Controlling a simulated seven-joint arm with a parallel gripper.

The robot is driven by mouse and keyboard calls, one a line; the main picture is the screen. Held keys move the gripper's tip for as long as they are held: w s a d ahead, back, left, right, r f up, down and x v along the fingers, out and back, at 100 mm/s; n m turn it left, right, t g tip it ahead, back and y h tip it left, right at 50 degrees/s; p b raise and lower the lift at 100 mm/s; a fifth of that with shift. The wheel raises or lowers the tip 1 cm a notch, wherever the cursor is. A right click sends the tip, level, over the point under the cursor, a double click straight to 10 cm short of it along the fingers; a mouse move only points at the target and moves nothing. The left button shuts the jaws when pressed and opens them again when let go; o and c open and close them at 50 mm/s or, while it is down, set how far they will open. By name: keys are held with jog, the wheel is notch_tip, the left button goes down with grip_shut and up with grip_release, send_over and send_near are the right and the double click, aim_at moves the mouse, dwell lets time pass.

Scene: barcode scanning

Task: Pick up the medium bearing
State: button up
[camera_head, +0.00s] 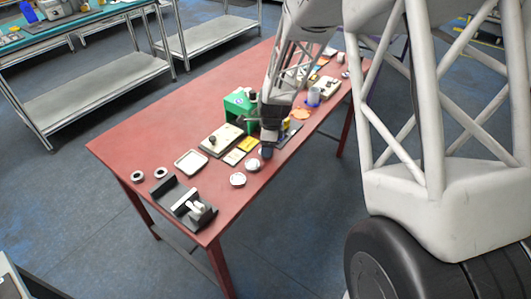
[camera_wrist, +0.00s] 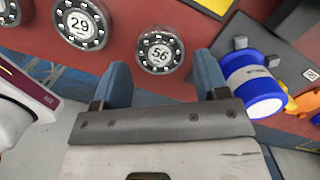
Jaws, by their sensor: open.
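Round bearings with numbered white centres lie on the red table. In the wrist view, a bearing marked 29 (camera_wrist: 80,25) is at upper left, and a smaller-looking one marked 56 (camera_wrist: 160,50) is ahead of the gap between my fingertips. A third (camera_wrist: 8,12) is cut off at the left edge. The head view shows two pale bearings (camera_head: 238,179) (camera_head: 253,164) near the table's front edge and two ring-like ones (camera_head: 138,176) (camera_head: 160,173) farther left. No label says which is medium. My gripper (camera_wrist: 162,80) is open and empty; in the head view (camera_head: 267,150) it is just beyond the pale pair.
A blue-and-white cylinder (camera_wrist: 250,85) is close beside my right finger in the wrist view. A black fixture (camera_head: 185,204) stands at the table's near left corner. A green block (camera_head: 238,103) and flat trays stand behind my gripper. The table's far left is clear.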

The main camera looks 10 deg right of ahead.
jog(key=shift+a+f, duration=0.15)
jog(key=shift+f, duration=1.05)
jog(key=c, duration=0.8)
jog(key=shift+o, duration=0.2)
jog(key=shift+r, duration=0.75)
notch_tip(320, 180, up, 2)
jog(key=s+d+r, duration=0.1)
jog(key=s, duration=1.5)
jog(key=shift+d+r, duration=0.2)
jog(key=shift+r, duration=0.05)
